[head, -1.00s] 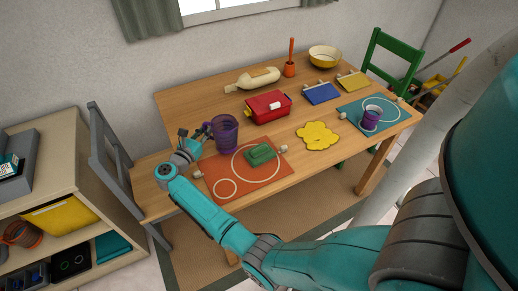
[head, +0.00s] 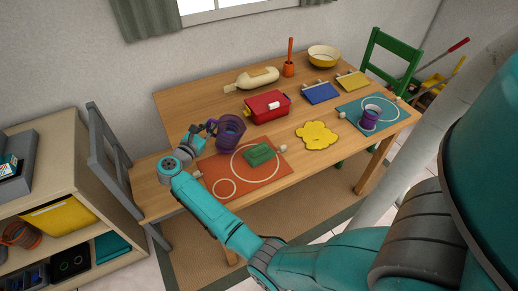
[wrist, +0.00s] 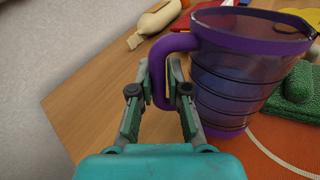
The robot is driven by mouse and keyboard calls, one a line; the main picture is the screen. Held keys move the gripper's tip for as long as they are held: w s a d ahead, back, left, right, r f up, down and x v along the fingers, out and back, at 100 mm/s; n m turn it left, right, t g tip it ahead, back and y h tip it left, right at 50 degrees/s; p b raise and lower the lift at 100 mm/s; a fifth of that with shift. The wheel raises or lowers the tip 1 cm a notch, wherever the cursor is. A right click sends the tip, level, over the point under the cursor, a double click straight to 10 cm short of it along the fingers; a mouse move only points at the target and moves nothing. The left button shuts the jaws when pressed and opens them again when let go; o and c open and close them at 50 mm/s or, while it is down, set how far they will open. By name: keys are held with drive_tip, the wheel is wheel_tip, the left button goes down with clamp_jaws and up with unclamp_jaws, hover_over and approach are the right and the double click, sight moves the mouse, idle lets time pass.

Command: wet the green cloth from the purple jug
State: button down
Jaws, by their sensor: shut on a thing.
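The purple jug (head: 231,134) is see-through with a purple rim and handle. It stands out over the left back part of the orange mat (head: 215,177), tilted a little. Whether its base is clear of the table is hard to tell. My gripper (head: 205,128) is at its left side, shut on the handle; the wrist view shows the fingers (wrist: 160,82) on either side of the handle (wrist: 160,62). The folded green cloth (head: 258,154) lies on the orange mat, right of the jug and apart from it. It shows partly behind the jug in the wrist view (wrist: 295,95).
A red box (head: 268,107) stands behind the cloth. A yellow flower-shaped mat (head: 317,135) lies to the right. A purple cup (head: 370,116) stands on the teal mat (head: 385,108). The table's left end is clear.

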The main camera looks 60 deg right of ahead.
sight(222, 123)
drive_tip(key=shift+s+d+r+m, duration=0.1)
drive_tip(key=shift+s+r+m, duration=0.3)
drive_tip(key=shift+r, duration=0.15)
drive_tip(key=shift+s+d+r+m+y, duration=0.15)
drive_tip(key=shift+s+r+m, duration=0.05)
drive_tip(key=shift+s+m, duration=0.35)
drive_tip(key=shift+s+d+r+m+y, duration=0.15)
drive_tip(key=shift+s+m+y, duration=0.05)
drive_tip(key=shift+s+m, duration=0.3)
drive_tip(key=shift+s+d+r+m+y, duration=0.2)
drive_tip(key=shift+s+m, duration=0.25)
drive_tip(key=shift+s, duration=0.15)
drive_tip(key=shift+s+d+r+m+t, duration=0.1)
drive_tip(key=shift+s+r+m+t, duration=0.1)
drive_tip(key=shift+s+m+t, duration=0.3)
drive_tip(key=shift+s+d+r+m, duration=0.15)
drive_tip(key=shift+s+m, duration=0.3)
drive_tip(key=shift+m, duration=0.45)
idle(0.7)
drive_tip(key=shift+s+d+r+m+y, duration=0.1)
drive_tip(key=shift+s+r+m+y, duration=0.05)
drive_tip(key=shift+s+r+m, duration=0.25)
drive_tip(key=shift+s+d+r+m+y, duration=0.1)
drive_tip(key=shift+s+r+m, duration=0.15)
drive_tip(key=shift+r+m, duration=0.2)
idle(2.5)
